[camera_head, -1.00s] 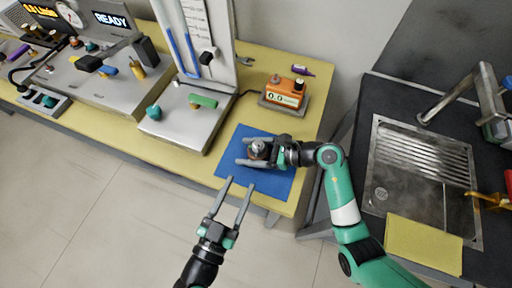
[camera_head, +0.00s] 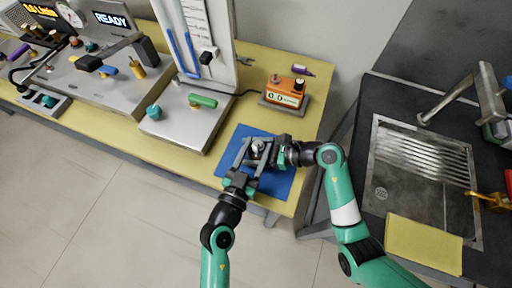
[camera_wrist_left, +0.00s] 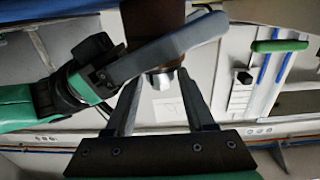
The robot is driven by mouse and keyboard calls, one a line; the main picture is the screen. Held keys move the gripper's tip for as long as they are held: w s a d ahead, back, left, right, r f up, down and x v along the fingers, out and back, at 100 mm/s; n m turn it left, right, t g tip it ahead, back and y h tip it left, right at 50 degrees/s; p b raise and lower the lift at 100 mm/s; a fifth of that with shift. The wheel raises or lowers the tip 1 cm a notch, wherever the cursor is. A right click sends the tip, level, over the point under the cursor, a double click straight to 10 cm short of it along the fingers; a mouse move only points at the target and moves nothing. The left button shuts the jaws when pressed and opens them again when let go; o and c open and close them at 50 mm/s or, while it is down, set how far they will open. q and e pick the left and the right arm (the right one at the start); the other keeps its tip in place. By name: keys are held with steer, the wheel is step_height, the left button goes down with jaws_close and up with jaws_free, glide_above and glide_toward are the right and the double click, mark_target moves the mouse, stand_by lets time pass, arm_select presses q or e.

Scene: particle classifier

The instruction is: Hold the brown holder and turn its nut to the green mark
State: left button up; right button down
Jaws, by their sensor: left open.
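The brown holder (camera_wrist_left: 152,22) shows at the top of the left wrist view, with a silver nut (camera_wrist_left: 163,79) at its end. In the head view the holder stands on the blue mat (camera_head: 283,182), mostly hidden by the grippers, and the nut (camera_head: 258,146) shows as a pale top. My right gripper (camera_head: 252,151) comes from the right with its fingers around the holder's body; one grey finger lies across it in the left wrist view. My left gripper (camera_head: 256,153) is open, its fingertips (camera_wrist_left: 160,84) on either side of the nut with gaps. I cannot make out the green mark.
An orange device (camera_head: 285,92) stands behind the mat on the yellow bench (camera_head: 170,154). A grey panel stand with a green handle (camera_head: 203,101) is at the left. A sink (camera_head: 420,180) is at the right. The bench front is clear left of the mat.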

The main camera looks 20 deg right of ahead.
arm_select(q)
steer(key=shift+c, duration=0.2)
jaws_close()
steer(key=shift+w+a+f+m+g+h, duration=0.15)
steer(key=shift+m+g+h, duration=0.15)
steer(key=shift+g, duration=0.2)
steer(key=shift+m+g+h, duration=0.4)
steer(key=shift+m+h, duration=0.1)
steer(key=shift+o, duration=0.2)
jaws_free()
steer(key=v, duration=1.2)
